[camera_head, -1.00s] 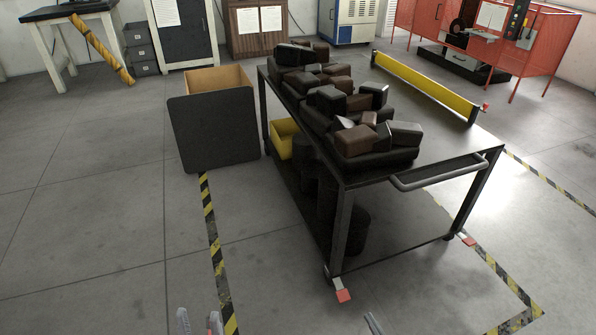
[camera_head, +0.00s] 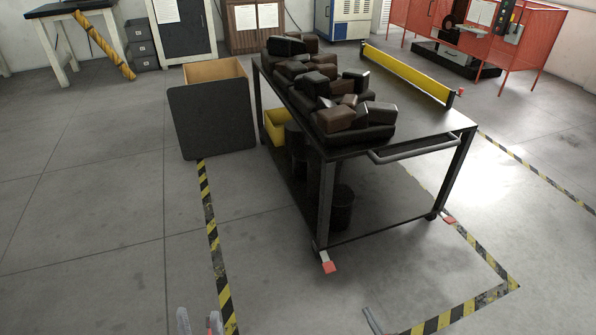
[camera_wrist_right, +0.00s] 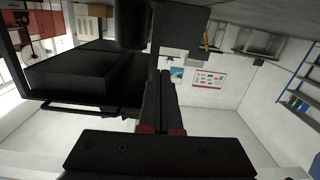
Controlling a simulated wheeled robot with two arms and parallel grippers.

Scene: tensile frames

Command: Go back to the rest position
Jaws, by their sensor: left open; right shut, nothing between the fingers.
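My left gripper (camera_head: 199,322) shows at the bottom edge of the head view, left of centre, its two finger tips apart with nothing between them. My right gripper (camera_head: 373,321) shows only as a small grey tip at the bottom edge, further right. In the right wrist view its dark fingers (camera_wrist_right: 160,100) are together and hold nothing. Both grippers are in front of the cart and apart from it. The arms themselves are out of view.
A dark wheeled cart (camera_head: 425,130) carries dark and brown blocks in trays and a yellow bar (camera_head: 405,72). A box with a black front panel (camera_head: 212,120) stands to its left. Striped floor tape (camera_head: 210,220) runs nearby. The grey floor at left is clear.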

